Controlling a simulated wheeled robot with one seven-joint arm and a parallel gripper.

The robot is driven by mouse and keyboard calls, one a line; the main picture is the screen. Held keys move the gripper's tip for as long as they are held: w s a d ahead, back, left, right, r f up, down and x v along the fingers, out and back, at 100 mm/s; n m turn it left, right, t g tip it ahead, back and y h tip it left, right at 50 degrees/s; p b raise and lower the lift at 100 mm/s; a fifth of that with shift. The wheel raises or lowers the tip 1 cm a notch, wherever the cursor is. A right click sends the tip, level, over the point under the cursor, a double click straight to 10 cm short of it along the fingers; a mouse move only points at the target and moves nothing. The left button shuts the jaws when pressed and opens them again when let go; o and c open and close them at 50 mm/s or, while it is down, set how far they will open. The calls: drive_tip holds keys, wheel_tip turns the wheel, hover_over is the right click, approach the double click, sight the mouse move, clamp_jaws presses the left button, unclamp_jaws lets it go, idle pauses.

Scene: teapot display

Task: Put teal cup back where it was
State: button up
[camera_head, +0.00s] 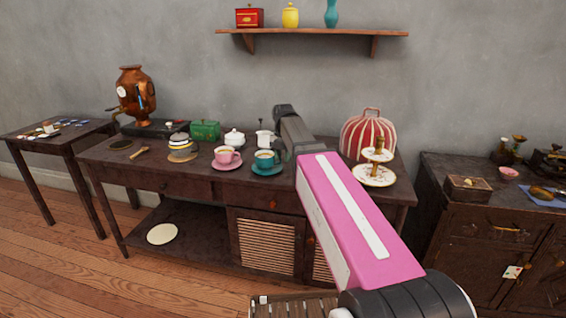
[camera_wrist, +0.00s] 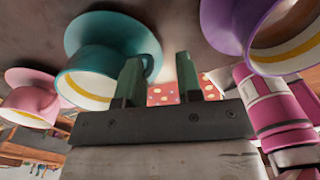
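The teal cup (camera_head: 264,157) sits upright on its teal saucer (camera_head: 268,171) on the long dark table, just left of my arm. In the wrist view, the teal cup (camera_wrist: 92,82) and saucer (camera_wrist: 108,32) appear upside down at left, partly covered by one finger. My gripper (camera_wrist: 158,62) is open beside the cup, with nothing held between its two fingers. I cannot tell whether the finger touches the cup. In the head view, the fingers are hidden or too small to make out.
A pink cup (camera_head: 226,154) on a pink saucer stands left of the teal one. A purple cup (camera_wrist: 285,45) is on the other side of my gripper. A white jug (camera_head: 264,138), a tiered stand (camera_head: 374,176) and a striped cover (camera_head: 368,134) stand nearby.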

wheel_tip(320, 180, up, 10)
drive_tip(key=shift+f, duration=0.25)
idle(0.4)
